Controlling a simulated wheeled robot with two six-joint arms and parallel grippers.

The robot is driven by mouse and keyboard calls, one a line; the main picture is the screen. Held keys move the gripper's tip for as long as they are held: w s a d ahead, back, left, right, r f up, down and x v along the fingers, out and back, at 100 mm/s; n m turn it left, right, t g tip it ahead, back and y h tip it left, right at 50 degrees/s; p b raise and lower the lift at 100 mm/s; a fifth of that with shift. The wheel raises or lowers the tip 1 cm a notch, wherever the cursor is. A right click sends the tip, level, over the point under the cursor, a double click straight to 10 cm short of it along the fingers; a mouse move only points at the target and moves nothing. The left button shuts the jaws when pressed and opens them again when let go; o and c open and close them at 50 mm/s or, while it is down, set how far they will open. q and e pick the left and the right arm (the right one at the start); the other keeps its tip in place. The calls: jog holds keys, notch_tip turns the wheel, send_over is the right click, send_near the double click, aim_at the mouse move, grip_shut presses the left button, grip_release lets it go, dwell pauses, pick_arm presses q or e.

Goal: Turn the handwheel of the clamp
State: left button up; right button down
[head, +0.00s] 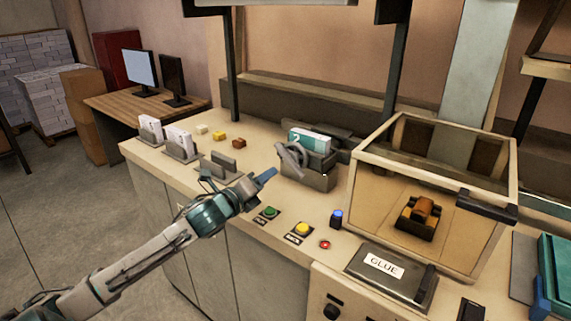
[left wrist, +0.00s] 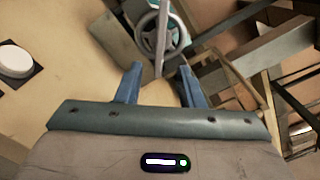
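The clamp (head: 308,179) is a grey block-shaped holder on the counter, with a white and teal book block (head: 311,140) in it. Its grey handwheel (head: 291,158) is on the left front side. In the left wrist view the handwheel (left wrist: 145,35) is a ring with spokes, beyond my fingertips, and a thin grey bar runs from it toward the gap. My left gripper (head: 267,174) is just left of the clamp, with blue fingers. In the left wrist view the gripper (left wrist: 159,76) is open, its fingers apart and not closed on the wheel. My right gripper is not in view.
Green (head: 269,212) and yellow (head: 303,229) buttons sit on the counter in front of the clamp. A clear-walled box (head: 470,240) and the glue unit (head: 390,275) stand to the right. Paper holders (head: 181,147) stand to the left.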

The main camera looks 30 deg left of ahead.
aim_at(288, 163)
pick_arm(q)
jog(key=w, duration=0.2)
jog(key=w+p, duration=0.1)
jog(key=w, duration=0.2)
jog(key=w+p, duration=0.1)
jog(key=w, duration=0.1)
jog(key=shift+w+d, duration=0.5)
jog(key=shift+w, duration=0.45)
jog(key=shift+f, duration=0.1)
jog(key=shift+c, duration=0.8)
grip_shut()
